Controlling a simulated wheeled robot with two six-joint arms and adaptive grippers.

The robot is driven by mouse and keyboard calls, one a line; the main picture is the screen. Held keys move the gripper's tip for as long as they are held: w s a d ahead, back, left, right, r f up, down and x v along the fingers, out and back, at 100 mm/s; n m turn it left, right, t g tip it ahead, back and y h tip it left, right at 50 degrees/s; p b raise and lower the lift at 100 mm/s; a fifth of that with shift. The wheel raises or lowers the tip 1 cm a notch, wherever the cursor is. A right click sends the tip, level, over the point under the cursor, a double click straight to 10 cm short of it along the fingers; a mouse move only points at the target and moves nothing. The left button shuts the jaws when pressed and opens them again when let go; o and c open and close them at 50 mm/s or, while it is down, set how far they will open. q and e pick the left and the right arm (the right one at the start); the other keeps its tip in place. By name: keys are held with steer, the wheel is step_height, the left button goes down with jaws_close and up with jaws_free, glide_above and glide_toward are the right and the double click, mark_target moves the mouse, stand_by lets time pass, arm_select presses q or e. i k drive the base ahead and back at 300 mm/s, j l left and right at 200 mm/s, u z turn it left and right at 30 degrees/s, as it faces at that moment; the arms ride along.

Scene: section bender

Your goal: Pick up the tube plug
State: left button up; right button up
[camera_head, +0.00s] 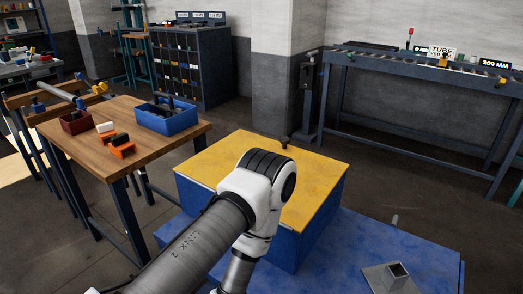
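I cannot tell for sure which thing is the tube plug. A small dark knob-like piece (285,142) shows at the far edge of the yellow-topped block (320,172). Small black pieces also show on the wooden table (165,148), one of them on an orange block (122,151). More dark pieces are in the blue bin (168,126). One of my arms comes in from the bottom and bends over the front of the yellow top, hiding part of it. Neither gripper is in view.
A dark red bin (75,123) stands at the wooden table's left. A blue platform (340,265) carries a grey plate with a square socket (391,279) at the lower right. A roller stand (400,66) runs along the back right wall. Open floor lies between it and the yellow-topped block.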

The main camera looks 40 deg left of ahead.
mark_target(80, 103)
steer(key=k+j+u, duration=0.15)
steer(key=k+u, duration=0.25)
steer(key=k, duration=0.25)
steer(key=i+j+u, duration=0.15)
steer(key=u, duration=0.25)
steer(key=i+j+u, duration=0.2)
steer(key=j+u, duration=0.2)
steer(key=i+j+u, duration=0.1)
steer(key=u, duration=0.3)
steer(key=i+j+u, duration=0.1)
steer(key=i+u, duration=0.3)
steer(key=k, duration=0.1)
